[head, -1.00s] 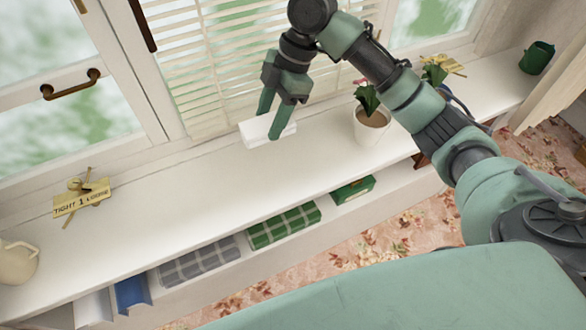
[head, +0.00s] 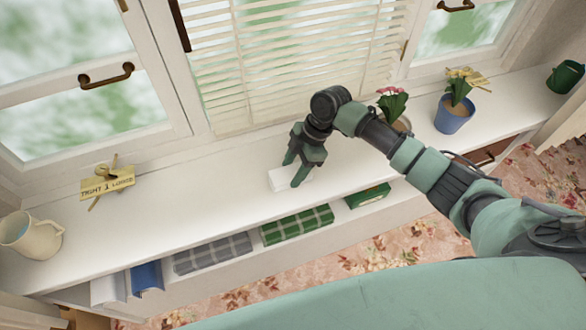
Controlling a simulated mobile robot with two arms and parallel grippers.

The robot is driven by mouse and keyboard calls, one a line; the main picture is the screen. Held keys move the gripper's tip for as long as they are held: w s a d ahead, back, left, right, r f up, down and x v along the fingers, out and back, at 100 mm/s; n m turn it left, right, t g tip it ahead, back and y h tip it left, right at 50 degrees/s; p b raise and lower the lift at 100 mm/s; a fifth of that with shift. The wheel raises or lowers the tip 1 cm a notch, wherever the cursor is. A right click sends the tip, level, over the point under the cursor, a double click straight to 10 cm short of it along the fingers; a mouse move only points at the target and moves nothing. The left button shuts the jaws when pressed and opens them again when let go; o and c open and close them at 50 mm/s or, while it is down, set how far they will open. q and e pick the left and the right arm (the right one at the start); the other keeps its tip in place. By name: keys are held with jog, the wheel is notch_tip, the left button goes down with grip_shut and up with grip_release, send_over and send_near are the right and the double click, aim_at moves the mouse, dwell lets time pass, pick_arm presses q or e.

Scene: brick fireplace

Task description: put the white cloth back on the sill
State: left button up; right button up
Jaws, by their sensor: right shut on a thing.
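The white cloth (head: 279,181), a small folded block, is at the front part of the white sill (head: 200,214). My right gripper (head: 295,176) comes down over it from above and is shut on it, with one finger on each side. The cloth looks to be on or just above the sill; I cannot tell whether it touches. My left gripper is not in view.
A cream jug (head: 32,238) and a paper tag (head: 107,184) are on the sill at left. Folded checked cloths (head: 296,226) lie on the shelf below. The sill's middle left is clear.

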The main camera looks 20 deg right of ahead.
jog(key=shift+f, duration=0.35)
jog(key=shift+f, duration=0.15)
jog(key=o, duration=1.2)
jog(key=shift+r, duration=0.2)
jog(key=shift+d+r, duration=0.15)
jog(key=shift+r, duration=0.15)
jog(key=b+v, duration=0.1)
jog(key=v, duration=1)
jog(key=shift+r+b, duration=0.2)
jog(key=shift+b, duration=0.15)
jog(key=shift+s+f, duration=0.1)
